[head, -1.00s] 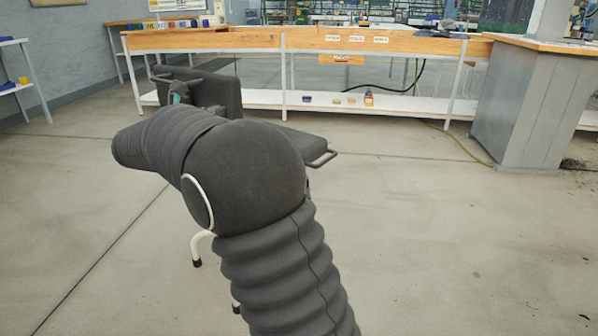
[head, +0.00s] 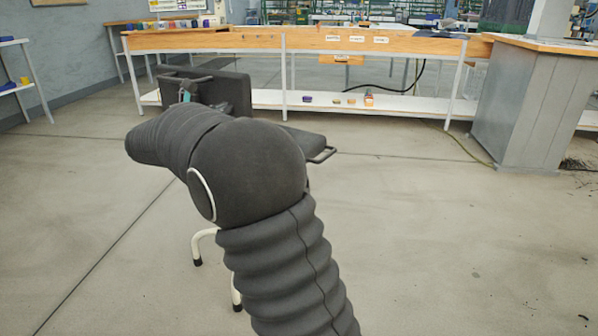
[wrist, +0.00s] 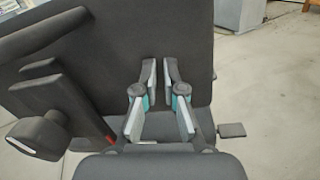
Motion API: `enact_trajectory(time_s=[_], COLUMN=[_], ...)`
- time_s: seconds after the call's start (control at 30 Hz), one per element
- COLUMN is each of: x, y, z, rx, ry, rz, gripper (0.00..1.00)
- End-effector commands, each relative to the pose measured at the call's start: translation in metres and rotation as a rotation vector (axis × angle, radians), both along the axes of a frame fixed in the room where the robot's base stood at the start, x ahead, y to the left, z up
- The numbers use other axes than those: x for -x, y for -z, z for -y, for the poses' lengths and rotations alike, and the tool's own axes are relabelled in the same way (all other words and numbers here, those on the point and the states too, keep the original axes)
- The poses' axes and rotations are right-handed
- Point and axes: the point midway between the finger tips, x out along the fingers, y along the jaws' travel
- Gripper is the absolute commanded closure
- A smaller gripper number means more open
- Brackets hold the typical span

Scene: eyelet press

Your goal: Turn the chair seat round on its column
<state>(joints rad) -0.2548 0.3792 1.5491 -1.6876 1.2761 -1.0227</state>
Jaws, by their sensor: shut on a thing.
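The chair is dark grey. In the head view its large upright panel (head: 232,92) shows behind my arm, and a flat dark part (head: 306,143) with a loop handle sticks out to the right. White curved legs (head: 197,243) stand on the floor below. In the wrist view the broad dark panel (wrist: 110,50) fills the upper left. My gripper (wrist: 159,75) is in front of the panel, its fingers close together, shut on a part of the chair; the gripped part is hard to make out. My arm hides most of the seat and the column.
A long wooden-topped bench (head: 400,45) with a white lower shelf (head: 410,105) stands behind the chair. A grey cabinet (head: 530,110) is at the right. A white shelf (head: 15,85) is at the left. The floor in front and to the right is clear.

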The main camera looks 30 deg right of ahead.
Motion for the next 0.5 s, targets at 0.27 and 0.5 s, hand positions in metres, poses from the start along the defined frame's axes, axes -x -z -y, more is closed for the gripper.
enact_trajectory(time_s=[0.27,0.5], x=[-0.004,0.000], y=[0.008,0.008], z=[0.008,0.017], rx=[-0.002,-0.003], ry=[0.000,-0.001], rz=[-0.011,-0.010], gripper=[1.00,1.00])
